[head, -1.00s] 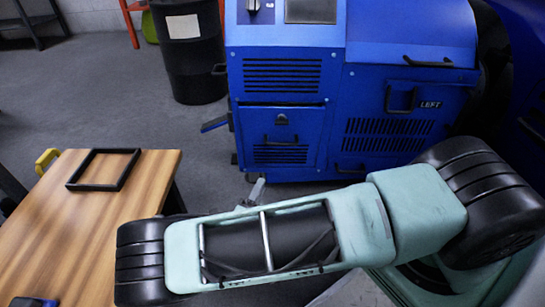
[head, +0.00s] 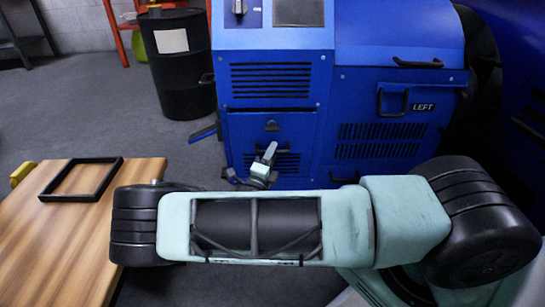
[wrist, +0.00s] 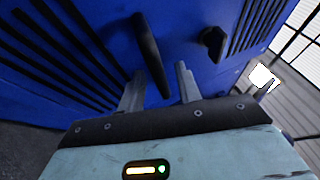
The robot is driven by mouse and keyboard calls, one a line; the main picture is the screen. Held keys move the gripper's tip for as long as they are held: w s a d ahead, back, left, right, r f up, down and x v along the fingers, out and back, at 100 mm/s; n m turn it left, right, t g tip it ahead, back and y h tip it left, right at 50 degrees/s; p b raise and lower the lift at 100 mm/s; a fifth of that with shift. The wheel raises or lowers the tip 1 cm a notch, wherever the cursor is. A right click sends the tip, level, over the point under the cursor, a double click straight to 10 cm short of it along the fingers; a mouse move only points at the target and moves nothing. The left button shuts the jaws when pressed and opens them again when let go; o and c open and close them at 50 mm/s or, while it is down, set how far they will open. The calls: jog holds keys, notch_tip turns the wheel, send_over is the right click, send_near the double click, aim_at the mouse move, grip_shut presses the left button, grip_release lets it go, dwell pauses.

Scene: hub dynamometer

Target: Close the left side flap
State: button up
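The blue machine has a side panel marked LEFT (head: 424,107) with a black handle (head: 392,101); I cannot tell whether that panel is fully shut. A small blue plate (head: 203,133) juts out from the cabinet's left side, seen nearly edge-on. My gripper (head: 270,152) is in front of the lower cabinet door (head: 240,130), which has a dark gap along its top edge. In the wrist view my gripper (wrist: 159,70) has its two fingers apart. A black bar handle (wrist: 150,48) lies just ahead, between the fingertips in the picture; contact is unclear. A black latch (wrist: 212,42) is to its right.
A wooden table (head: 60,235) with a black frame (head: 82,197) on it stands at the left, close to my arm. A black drum (head: 180,75) stands behind, left of the machine. Grey floor is free between table and machine.

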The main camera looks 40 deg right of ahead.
jog(key=shift+w+d+r, duration=0.15)
jog(key=shift+w+d, duration=0.1)
jog(key=shift+d, duration=0.15)
grip_shut()
jog(key=p, duration=0.2)
jog(key=w+d+p, duration=0.1)
jog(key=p, duration=0.1)
jog(key=shift+w+r+n+g+y, duration=0.2)
jog(key=shift+r+n+g+y, duration=0.1)
jog(key=shift+y, duration=0.1)
grip_release()
jog(key=shift+f, duration=0.1)
